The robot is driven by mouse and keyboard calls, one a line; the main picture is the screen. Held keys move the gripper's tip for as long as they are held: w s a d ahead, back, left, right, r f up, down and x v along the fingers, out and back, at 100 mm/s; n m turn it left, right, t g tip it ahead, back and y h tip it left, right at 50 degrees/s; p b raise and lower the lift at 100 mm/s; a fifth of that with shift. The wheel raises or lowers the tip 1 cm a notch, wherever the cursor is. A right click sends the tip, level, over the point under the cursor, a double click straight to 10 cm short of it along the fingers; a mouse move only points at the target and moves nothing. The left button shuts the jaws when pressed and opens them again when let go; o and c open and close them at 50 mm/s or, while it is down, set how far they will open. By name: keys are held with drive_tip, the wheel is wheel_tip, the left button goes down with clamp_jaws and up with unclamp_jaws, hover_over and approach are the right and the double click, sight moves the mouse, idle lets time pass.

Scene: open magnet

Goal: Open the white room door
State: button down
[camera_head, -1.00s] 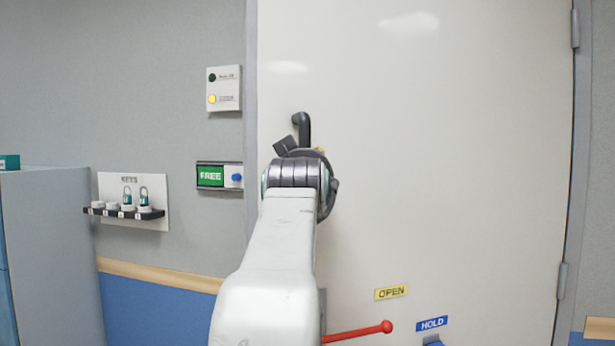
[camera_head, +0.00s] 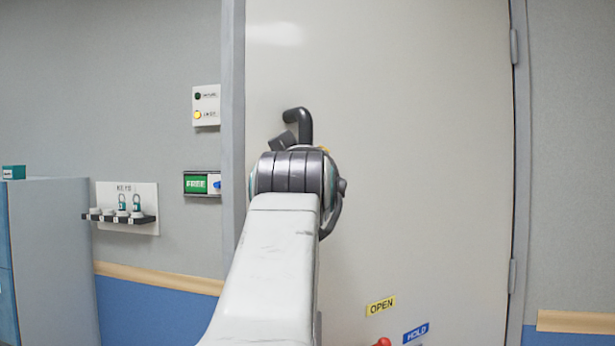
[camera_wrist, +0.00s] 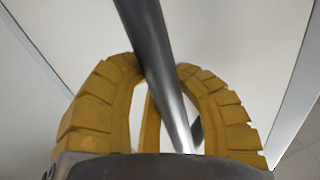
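The white door (camera_head: 420,170) fills the middle of the head view, with hinges on its right side. Its dark bent handle (camera_head: 299,118) shows near the left edge, partly hidden by my arm. I see no clear gap at the door's left edge in the head view. In the wrist view, the handle's dark bar (camera_wrist: 155,45) passes between the yellow fingers of my gripper (camera_wrist: 160,66). The fingers curve in around the bar and look closed on it.
A FREE slider sign (camera_head: 196,184) and an indicator panel (camera_head: 206,105) are on the wall left of the door. A key rack (camera_head: 122,216) and a grey cabinet (camera_head: 50,260) are farther left. OPEN (camera_head: 380,306) and HOLD (camera_head: 416,333) labels and a red knob (camera_head: 383,342) are low down.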

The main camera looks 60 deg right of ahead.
drive_tip(key=shift+w+d+f, duration=0.2)
drive_tip(key=shift+w+f, duration=0.25)
drive_tip(key=shift+w, duration=0.2)
drive_tip(key=c, duration=1.4)
unclamp_jaws()
drive_tip(key=shift+s+a, duration=0.15)
drive_tip(key=shift+a, duration=0.15)
drive_tip(key=o, duration=0.6)
drive_tip(key=shift+w+a+r, duration=0.2)
drive_tip(key=shift+s, duration=0.1)
drive_tip(key=v, duration=0.7)
drive_tip(key=shift+a, duration=0.2)
drive_tip(key=shift+s+r, duration=0.1)
